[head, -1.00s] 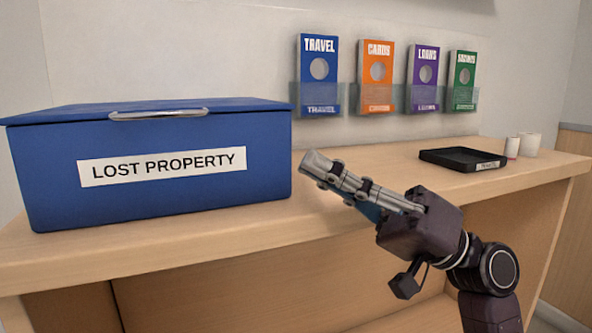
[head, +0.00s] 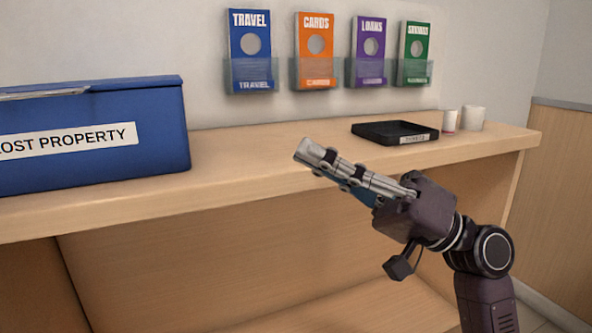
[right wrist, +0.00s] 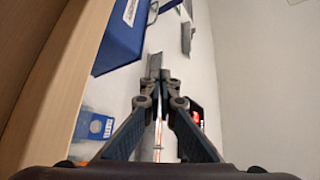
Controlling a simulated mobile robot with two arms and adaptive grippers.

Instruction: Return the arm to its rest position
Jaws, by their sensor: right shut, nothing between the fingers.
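My right gripper (head: 310,152) is shut and empty in the head view. It is held up in front of the wooden counter (head: 240,160), its fingers pointing to the upper left. It also shows in the right wrist view (right wrist: 153,66), with its fingers together. My right arm comes in from the lower right. My left gripper is in neither view.
A blue lost property box (head: 90,165) stands on the counter at the left, cut off by the frame. A black tray (head: 368,137) and two white cups (head: 474,118) stand at the back right. Leaflet holders, such as travel (head: 250,72), hang on the wall.

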